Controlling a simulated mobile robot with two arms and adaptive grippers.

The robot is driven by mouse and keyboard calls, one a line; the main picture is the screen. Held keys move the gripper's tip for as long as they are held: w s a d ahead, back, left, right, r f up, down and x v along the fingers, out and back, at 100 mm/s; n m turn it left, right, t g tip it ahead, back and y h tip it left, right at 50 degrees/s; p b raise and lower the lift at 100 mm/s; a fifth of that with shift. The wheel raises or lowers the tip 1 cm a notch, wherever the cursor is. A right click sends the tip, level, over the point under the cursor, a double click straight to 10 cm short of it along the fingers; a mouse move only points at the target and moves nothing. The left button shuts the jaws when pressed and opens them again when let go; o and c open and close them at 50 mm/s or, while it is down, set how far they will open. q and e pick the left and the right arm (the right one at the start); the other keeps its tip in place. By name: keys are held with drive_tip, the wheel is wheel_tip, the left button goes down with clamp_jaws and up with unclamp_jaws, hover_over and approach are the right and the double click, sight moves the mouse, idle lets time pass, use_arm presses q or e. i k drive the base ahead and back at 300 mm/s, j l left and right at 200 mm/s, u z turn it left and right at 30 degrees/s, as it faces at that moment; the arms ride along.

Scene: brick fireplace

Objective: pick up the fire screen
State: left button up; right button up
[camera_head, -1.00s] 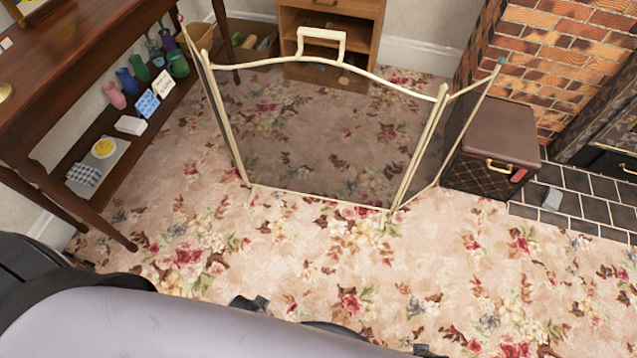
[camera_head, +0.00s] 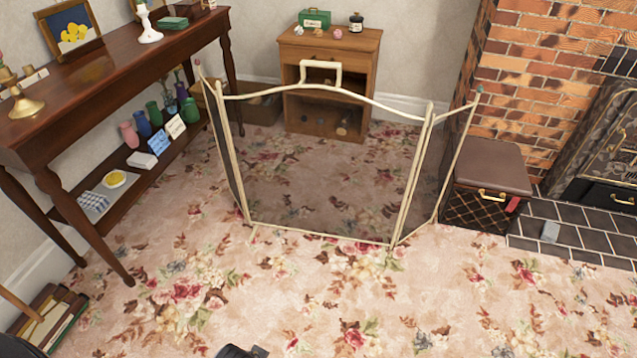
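The fire screen (camera_head: 330,170) stands upright on the floral carpet in the middle of the head view. It has a cream metal frame, see-through dark mesh and folded side panels angled away from the wide centre panel. A cream loop handle (camera_head: 321,66) rises from the middle of its top rail. Nothing touches the handle.
A wooden console table (camera_head: 120,75) with vases stands at the left. A small cabinet (camera_head: 330,47) is behind the screen. A brown-lidded box (camera_head: 487,175) stands close to the screen's right panel, beside the brick fireplace (camera_head: 540,70). Carpet in front is clear.

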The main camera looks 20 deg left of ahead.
sight(316, 159)
drive_tip(key=i+j, duration=0.15)
drive_tip(key=i, duration=0.55)
drive_tip(key=i+j, duration=0.15)
drive_tip(key=i, duration=0.5)
drive_tip(key=u, duration=0.05)
